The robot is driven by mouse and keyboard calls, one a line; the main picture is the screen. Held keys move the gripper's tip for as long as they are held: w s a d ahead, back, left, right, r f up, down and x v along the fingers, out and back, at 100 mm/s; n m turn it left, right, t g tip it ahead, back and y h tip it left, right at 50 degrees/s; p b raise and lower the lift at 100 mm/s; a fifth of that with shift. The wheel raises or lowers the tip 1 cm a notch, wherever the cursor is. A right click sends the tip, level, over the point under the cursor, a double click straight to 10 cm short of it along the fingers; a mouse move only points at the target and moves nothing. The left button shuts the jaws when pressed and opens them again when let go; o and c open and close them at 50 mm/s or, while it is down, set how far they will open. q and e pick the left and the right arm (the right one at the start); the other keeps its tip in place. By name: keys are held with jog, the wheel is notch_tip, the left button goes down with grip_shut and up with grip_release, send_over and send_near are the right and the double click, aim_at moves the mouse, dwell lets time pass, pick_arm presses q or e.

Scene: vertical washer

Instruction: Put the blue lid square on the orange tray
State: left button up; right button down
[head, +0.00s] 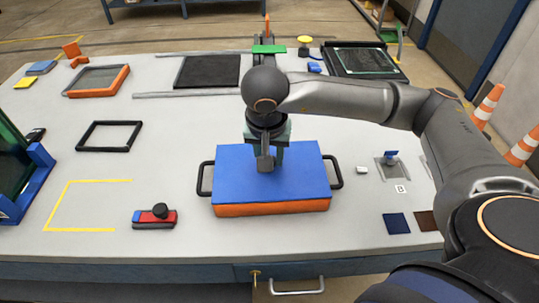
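The blue lid (300,178) lies flat on the orange tray (272,208) at the front middle of the table. Its edges look roughly in line with the tray, whose orange front wall shows below the lid. Black handles stick out on the tray's left (204,178) and right (337,172) sides. My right gripper (266,165) points down over the lid's middle, with its fingertips at or just above the lid. Whether the fingers grip anything there is unclear. The gripper and wrist hide part of the lid's back edge. My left gripper is out of view.
A black frame (109,122) and a yellow-taped outline (67,206) lie on the left. A red and blue block with a black knob (155,216) sits left of the tray. Small pads (397,223) lie on the right. Another orange-edged tray (97,92) stands farther back.

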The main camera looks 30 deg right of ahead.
jog(key=shift+c, duration=2.2)
grip_release()
jog(key=shift+o, duration=0.4)
jog(key=o, duration=0.4)
jog(key=shift+c, duration=0.2)
jog(key=shift+r, duration=0.1)
jog(key=shift+r+p, duration=2)
jog(key=shift+r, duration=1.45)
grip_shut()
